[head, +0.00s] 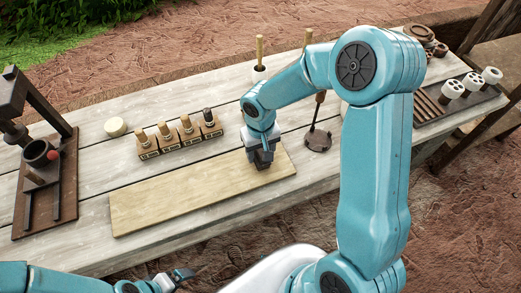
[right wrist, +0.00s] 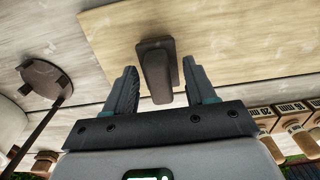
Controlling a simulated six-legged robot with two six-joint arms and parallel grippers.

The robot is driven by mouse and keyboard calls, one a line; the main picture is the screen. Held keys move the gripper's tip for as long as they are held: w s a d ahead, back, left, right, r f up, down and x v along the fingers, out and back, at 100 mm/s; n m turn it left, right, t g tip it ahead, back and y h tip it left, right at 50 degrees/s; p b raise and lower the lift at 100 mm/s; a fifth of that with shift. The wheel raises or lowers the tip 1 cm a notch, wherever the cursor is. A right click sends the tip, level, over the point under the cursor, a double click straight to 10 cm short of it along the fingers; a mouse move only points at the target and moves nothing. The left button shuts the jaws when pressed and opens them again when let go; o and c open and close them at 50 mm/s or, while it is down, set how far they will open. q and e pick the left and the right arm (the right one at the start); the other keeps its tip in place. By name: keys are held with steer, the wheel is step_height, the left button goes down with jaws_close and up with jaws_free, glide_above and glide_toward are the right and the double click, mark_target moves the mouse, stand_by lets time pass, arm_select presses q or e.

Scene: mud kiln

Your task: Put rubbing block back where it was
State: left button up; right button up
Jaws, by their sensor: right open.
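The rubbing block (right wrist: 155,68), a dark brown piece with a raised grip, sits on the pale wooden board (head: 175,197) near its right end. In the right wrist view it lies between the two fingers of my right gripper (right wrist: 163,78), with a gap on each side. In the head view my right gripper (head: 262,160) is low over the board's right end and hides most of the block. My right gripper is open. My left gripper (head: 182,274) is at the bottom edge, away from the table; its jaw opening is unclear.
Several wooden-handled stamps in labelled blocks (head: 180,137) stand behind the board. A dark round-based stand (head: 318,139) is right of it. A dark press (head: 40,160) stands at far left, a pale disc (head: 116,127) near it, and a rack with white rollers (head: 455,90) at right.

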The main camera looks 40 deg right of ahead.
mark_target(261, 151)
steer(key=shift+r, duration=0.2)
steer(key=shift+w+d+r, duration=0.1)
steer(key=shift+r, duration=0.3)
step_height(261, 151, up, 11)
steer(key=shift+s, duration=0.2)
